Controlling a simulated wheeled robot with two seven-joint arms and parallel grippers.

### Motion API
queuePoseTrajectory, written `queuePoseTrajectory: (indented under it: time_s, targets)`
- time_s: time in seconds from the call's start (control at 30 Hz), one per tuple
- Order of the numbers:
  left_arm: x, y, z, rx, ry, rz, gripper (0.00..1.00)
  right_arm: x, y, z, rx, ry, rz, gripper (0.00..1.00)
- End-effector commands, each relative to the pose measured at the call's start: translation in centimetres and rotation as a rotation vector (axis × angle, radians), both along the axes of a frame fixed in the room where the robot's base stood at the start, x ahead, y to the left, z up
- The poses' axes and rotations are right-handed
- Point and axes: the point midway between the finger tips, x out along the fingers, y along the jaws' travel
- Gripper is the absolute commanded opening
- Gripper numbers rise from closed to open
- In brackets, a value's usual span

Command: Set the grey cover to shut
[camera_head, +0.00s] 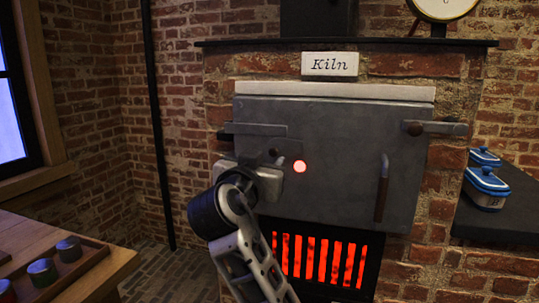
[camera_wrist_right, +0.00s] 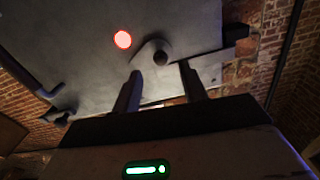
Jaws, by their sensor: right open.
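The kiln door (camera_head: 335,150) is a large grey metal plate with a round peephole (camera_head: 300,166) glowing red. The peephole (camera_wrist_right: 123,39) is uncovered. A small grey cover (camera_wrist_right: 148,48) with a dark round knob sits just beside the hole in the right wrist view, swung off it. In the head view the knob area is partly hidden by my right gripper. My right gripper (camera_wrist_right: 160,68) is open, its two fingers pointing at the door, one on each side of the knob. I cannot tell whether they touch the cover. My left gripper is not in view.
A dark handle (camera_head: 382,188) hangs on the door's right side, and a latch (camera_head: 437,128) is at its right edge. A red-glowing grate (camera_head: 320,260) lies below. Blue-lidded jars (camera_head: 487,186) stand on a dark shelf at right. A wooden table (camera_head: 110,268) is at lower left.

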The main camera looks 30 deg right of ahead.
Motion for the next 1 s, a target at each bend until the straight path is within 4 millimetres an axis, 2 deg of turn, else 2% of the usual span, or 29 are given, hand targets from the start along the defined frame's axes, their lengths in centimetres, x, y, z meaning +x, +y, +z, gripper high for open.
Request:
queuePoseTrajectory:
  time_s: [0.1,0.23,0.63,0.7,0.8,1.0]
  targets:
    - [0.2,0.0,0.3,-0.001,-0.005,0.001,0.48,1.3,-1.6,0.1,-0.003,0.000,-0.003,0.43]
    - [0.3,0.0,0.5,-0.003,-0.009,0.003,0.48,2.2,-2.6,0.0,-0.003,0.002,-0.001,0.43]
    - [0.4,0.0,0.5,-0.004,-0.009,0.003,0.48,2.6,-3.1,0.0,0.001,0.001,0.001,0.43]
    - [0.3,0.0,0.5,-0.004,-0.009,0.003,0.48,2.6,-3.1,0.0,-0.001,0.001,0.001,0.23]
    - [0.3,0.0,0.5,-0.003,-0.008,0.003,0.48,2.6,-3.1,0.0,-0.001,0.001,0.001,0.00]
    - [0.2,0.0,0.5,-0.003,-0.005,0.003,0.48,2.6,-3.0,-0.1,-0.003,0.005,0.002,0.00]
